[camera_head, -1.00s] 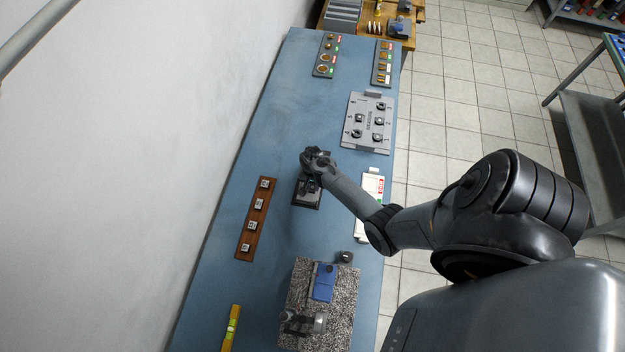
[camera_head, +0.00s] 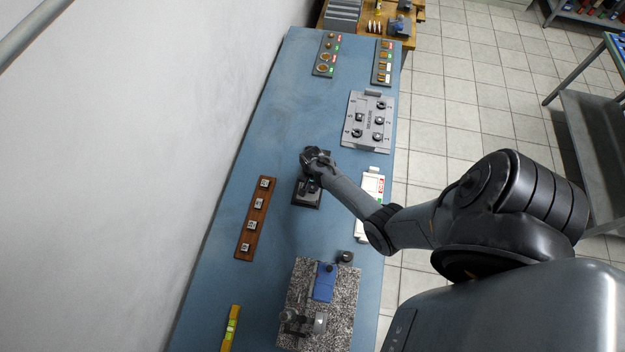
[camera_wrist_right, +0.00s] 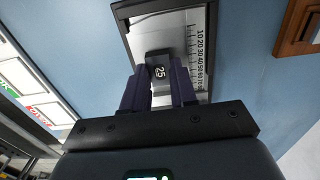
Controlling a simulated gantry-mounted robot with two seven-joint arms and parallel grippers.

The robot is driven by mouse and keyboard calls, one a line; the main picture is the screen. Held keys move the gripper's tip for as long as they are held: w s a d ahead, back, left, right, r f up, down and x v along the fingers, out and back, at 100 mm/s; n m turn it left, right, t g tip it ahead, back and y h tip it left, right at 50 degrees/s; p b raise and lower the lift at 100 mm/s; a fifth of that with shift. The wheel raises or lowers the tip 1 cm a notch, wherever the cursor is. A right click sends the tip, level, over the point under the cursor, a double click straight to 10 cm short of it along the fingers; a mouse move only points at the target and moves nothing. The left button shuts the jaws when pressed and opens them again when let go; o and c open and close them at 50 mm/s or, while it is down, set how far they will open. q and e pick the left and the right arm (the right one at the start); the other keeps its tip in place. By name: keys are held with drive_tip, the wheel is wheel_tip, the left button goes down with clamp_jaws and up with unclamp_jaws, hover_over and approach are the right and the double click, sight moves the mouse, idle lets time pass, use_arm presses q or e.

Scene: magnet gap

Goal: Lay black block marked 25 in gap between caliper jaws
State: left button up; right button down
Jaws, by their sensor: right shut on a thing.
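The black block marked 25 (camera_wrist_right: 159,68) is between the fingers of my right gripper (camera_wrist_right: 160,80), its white number facing the wrist camera. My right gripper (camera_head: 312,182) is shut on it, over a dark-framed tray (camera_head: 307,200) in the middle of the bench. In the right wrist view the tray (camera_wrist_right: 122,12) has a pale inside with a metal scale (camera_wrist_right: 198,45) along its right side. The caliper jaws are not clearly visible, and I cannot tell whether the block touches anything below. My left gripper is not in view.
A brown wooden strip (camera_head: 247,238) with several small marked blocks lies left of the tray. A grey plate (camera_head: 352,140) with several dark pieces is beyond it. A speckled granite block (camera_head: 346,300) stands nearer. A white panel (camera_head: 363,228) lies right, partly behind my arm.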

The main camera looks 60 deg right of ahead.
drive_tip(key=shift+f, duration=0.15)
drive_tip(key=c, duration=0.8)
unclamp_jaws()
drive_tip(key=c, duration=0.5)
drive_tip(key=shift+c, duration=0.2)
wheel_tip(320, 180, up, 3)
drive_tip(key=p, duration=0.2)
drive_tip(key=shift+f+p, duration=0.2)
drive_tip(key=shift+p, duration=0.15)
drive_tip(key=shift+r+p, duration=1)
drive_tip(key=shift+p, duration=0.1)
drive_tip(key=shift+o, duration=0.2)
